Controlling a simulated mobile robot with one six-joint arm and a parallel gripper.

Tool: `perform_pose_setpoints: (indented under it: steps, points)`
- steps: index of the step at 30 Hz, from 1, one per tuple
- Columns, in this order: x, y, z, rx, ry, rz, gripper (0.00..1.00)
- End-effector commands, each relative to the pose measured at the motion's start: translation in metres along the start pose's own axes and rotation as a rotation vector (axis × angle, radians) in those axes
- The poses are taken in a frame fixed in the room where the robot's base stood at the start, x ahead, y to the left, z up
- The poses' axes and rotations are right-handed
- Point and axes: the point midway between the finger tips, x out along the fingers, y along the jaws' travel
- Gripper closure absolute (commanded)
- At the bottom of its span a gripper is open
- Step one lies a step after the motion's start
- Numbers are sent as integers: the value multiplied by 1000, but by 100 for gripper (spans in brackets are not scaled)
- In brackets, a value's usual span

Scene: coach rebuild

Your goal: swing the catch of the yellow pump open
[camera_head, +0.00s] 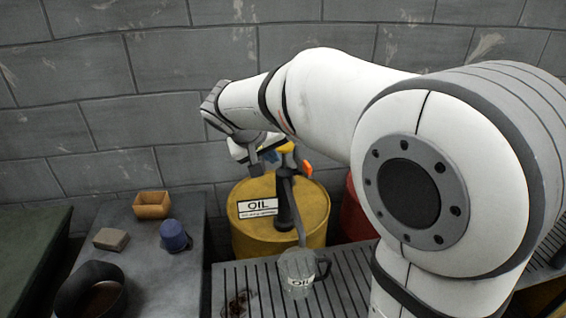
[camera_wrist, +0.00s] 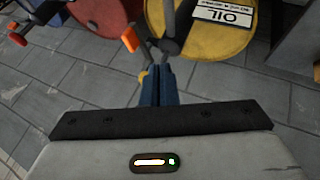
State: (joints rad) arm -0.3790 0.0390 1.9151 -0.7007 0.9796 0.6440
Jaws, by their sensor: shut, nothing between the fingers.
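The yellow pump shows in the head view as a dark upright post (camera_head: 286,205) with a yellow head (camera_head: 286,147), standing at the yellow oil drum (camera_head: 311,210). An orange-tipped lever (camera_head: 307,168), which looks like the catch, sticks out right of the head. In the wrist view the orange tip (camera_wrist: 129,38) is beyond and left of my fingertips. My gripper (camera_wrist: 159,68) has its blue fingers shut and empty. A bit of yellow (camera_wrist: 143,79) shows close at their left side; I cannot tell whether they touch. In the head view my gripper (camera_head: 270,156) is just left of the pump head, partly hidden.
A clear oil jug (camera_head: 299,277) stands on a slatted bench (camera_head: 345,292) below the pump spout. A red drum (camera_head: 354,215) is right of the yellow one. A wooden box (camera_head: 152,205), blue cup (camera_head: 173,235), sponge-like block (camera_head: 111,239) and dark bowl (camera_head: 75,292) stand left. A wall is behind.

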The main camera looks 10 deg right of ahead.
Motion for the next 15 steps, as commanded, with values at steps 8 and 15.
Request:
perform_pose_setpoints:
  steps: [8, 15]
  points:
    - [59, 2, 1, 4, -8, 2, 100]
    - [94, 18, 0, 8, -6, 2, 100]
